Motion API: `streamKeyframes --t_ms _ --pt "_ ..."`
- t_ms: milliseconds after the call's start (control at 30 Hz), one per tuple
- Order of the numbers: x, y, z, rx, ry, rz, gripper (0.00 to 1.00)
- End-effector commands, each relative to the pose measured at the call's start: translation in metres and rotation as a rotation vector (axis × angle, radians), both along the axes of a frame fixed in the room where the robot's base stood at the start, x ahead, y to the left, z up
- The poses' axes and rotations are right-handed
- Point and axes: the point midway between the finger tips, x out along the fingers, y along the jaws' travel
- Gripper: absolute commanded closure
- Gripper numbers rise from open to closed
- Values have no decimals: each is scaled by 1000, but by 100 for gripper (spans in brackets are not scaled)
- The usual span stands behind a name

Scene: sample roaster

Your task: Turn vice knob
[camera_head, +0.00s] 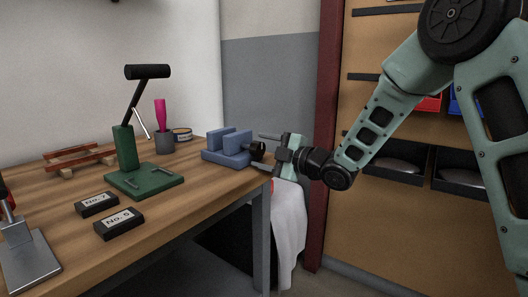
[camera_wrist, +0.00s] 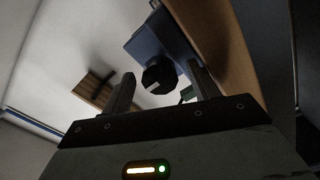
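The blue vice (camera_head: 229,147) stands on the far right corner of the workbench. Its dark round knob (camera_head: 257,149) points right, toward my gripper (camera_head: 268,152). In the wrist view the black knob (camera_wrist: 158,74), with a light mark on its face, sits in front of the blue vice body (camera_wrist: 160,38). My gripper (camera_wrist: 162,92) is open there, with its two fingers spread and the knob seen between them, farther ahead. A gap seems to remain between knob and fingers; I cannot see any contact.
The wooden workbench (camera_head: 165,203) holds a green press (camera_head: 140,179), a cup with a pink-handled tool (camera_head: 163,143), a tin (camera_head: 182,135) and black number blocks (camera_head: 120,222). A white cloth (camera_head: 290,222) hangs below the bench's right end. Shelves with trays (camera_head: 397,160) stand at right.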

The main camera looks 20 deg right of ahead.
Motion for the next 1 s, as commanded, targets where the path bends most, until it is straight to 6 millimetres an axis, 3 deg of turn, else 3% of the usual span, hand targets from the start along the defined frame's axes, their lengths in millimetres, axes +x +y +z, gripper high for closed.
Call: streamKeyframes --t_ms 367,1000 --pt "-9 -6 2 1 -3 3 39" --pt "-120 -87 2 2 1 -2 39"
